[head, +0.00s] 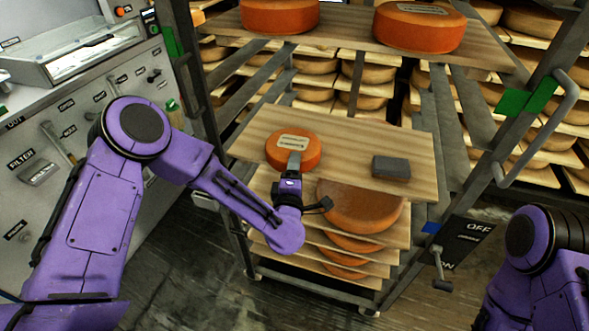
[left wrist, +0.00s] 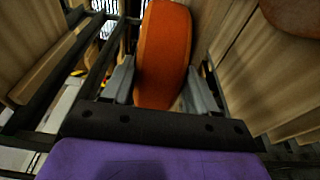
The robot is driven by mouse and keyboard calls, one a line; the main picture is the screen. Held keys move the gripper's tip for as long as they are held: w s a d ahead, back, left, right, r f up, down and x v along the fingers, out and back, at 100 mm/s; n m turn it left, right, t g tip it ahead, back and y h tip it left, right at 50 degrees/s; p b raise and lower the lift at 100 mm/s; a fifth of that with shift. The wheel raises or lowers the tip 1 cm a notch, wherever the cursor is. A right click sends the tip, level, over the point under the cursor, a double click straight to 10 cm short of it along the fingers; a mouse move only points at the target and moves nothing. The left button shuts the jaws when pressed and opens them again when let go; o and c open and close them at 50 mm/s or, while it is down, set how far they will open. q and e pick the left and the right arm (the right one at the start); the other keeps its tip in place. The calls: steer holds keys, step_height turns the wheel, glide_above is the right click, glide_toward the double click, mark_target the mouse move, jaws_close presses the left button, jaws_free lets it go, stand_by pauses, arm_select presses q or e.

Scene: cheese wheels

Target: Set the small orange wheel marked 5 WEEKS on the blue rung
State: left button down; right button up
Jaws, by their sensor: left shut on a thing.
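The small orange wheel (head: 280,150) has a pale label on top, too small to read. It is in the upper left part of a wooden board (head: 345,137) on the rack; I cannot tell whether it rests on the board or is just above it. My left gripper (head: 294,162) is shut on the wheel from the near side. In the left wrist view the wheel (left wrist: 163,55) stands between both fingers (left wrist: 160,85). A blue mark (head: 431,228) is low on the rack's right post. My right arm shows at the right edge, its gripper out of view.
A dark grey block (head: 391,167) lies on the same board. Larger orange wheels (head: 420,27) sit on the shelf above, and others (head: 358,208) on shelves below. Green marks (head: 527,97) are on the posts. A handled OFF/ON box (head: 462,243) is at the lower right.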

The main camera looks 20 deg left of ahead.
stand_by(0.4)
arm_select(q)
steer(key=shift+c, duration=1.1)
jaws_free()
